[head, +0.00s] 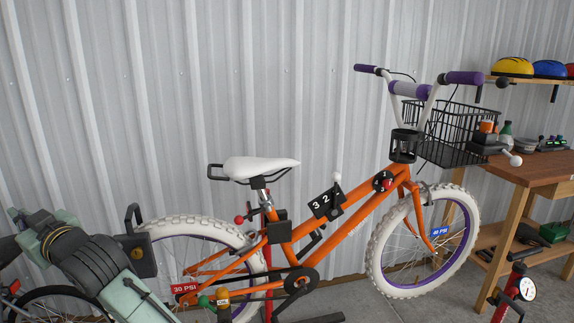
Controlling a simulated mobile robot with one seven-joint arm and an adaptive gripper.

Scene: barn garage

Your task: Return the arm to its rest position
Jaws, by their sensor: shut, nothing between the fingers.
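My arm (105,268), pale green and dark grey, is folded low at the lower left of the head view, in front of the bicycle's rear wheel. Parts of the arm run out of the bottom edge.
An orange bicycle (342,238) with white tyres stands along the corrugated wall (200,60). A wooden workbench (540,170) stands at the right, with helmets (512,67) on a shelf above. A red pump (513,286) stands at lower right.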

